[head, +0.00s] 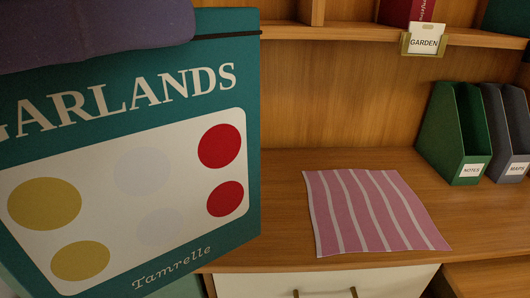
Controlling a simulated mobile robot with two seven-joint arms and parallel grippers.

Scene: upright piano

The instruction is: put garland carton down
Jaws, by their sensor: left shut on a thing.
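The garland carton (130,170) is a large teal box lettered "GARLANDS" and "Tamrelle", with a white panel of yellow, pale and red dots. It fills the left of the head view, close to the camera and slightly tilted, its left side cut off by the frame. My left gripper (110,28), dark purple, crosses the carton's top at the upper left and is shut on it; its fingertips are not clearly seen. The carton hides the left part of the desk, and its underside is out of sight. My right gripper is not in view.
A pink and white striped cloth (368,212) lies flat and bare on the wooden desk top (280,180). A green file holder (455,135) and a grey "MAPS" holder (505,130) stand at the right. Above is a shelf (330,33) with a "GARDEN" label (424,41).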

